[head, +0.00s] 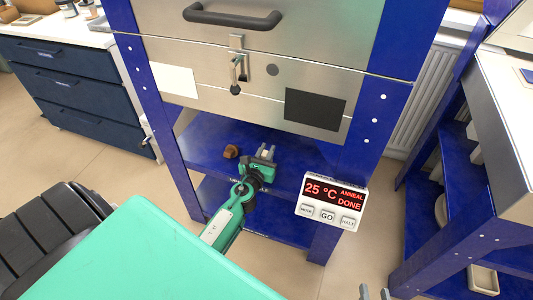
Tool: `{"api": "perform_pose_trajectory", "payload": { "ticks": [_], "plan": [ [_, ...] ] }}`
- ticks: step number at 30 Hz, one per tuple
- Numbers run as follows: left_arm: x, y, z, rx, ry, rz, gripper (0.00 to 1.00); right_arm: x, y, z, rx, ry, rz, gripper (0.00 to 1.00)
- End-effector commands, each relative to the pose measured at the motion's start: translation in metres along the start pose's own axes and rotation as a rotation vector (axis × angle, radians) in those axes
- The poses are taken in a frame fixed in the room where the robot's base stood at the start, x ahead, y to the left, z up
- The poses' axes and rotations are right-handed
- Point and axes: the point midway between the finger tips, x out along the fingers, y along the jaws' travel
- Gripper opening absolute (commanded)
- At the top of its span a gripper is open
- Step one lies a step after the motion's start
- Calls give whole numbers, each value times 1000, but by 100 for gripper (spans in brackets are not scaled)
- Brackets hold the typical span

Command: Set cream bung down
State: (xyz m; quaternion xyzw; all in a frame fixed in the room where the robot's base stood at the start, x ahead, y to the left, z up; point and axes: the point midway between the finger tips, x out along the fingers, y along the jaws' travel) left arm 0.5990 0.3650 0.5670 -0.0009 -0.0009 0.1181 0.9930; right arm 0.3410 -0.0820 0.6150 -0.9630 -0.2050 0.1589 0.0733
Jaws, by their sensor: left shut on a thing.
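My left gripper (266,151) reaches over the blue shelf under the kiln, at the end of a green and dark arm. It is shut on a small pale thing, taken as the cream bung, which is mostly hidden between the fingers. I cannot tell whether it touches the shelf. A brown bung-like piece (231,151) lies on the shelf just left of the gripper. My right gripper (374,293) shows only its fingertips at the bottom edge. They are apart, with nothing visible between them.
The steel kiln (270,70) stands above the blue shelf (200,145), between blue posts. A lower blue shelf (275,225) is below. Dark drawers (75,80) stand left, a blue workbench (470,180) right.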

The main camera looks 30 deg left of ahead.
Motion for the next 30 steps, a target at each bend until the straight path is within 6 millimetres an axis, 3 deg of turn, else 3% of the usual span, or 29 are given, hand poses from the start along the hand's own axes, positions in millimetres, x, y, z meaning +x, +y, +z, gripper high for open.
{"api": "perform_pose_trajectory", "payload": {
  "ticks": [22,23,26,30],
  "plan": [
    [0,0,-3,0,0,-1,0,3,2,-11,-6,62,3,36],
    [0,0,-3,0,0,-1,21,3,2,-13,-6,69,3,36],
    [0,0,-3,0,0,-1,41,3,2,-14,-7,73,3,36],
    [0,0,-3,0,0,-1,41,3,2,-14,-7,72,3,36]
  ]
}}
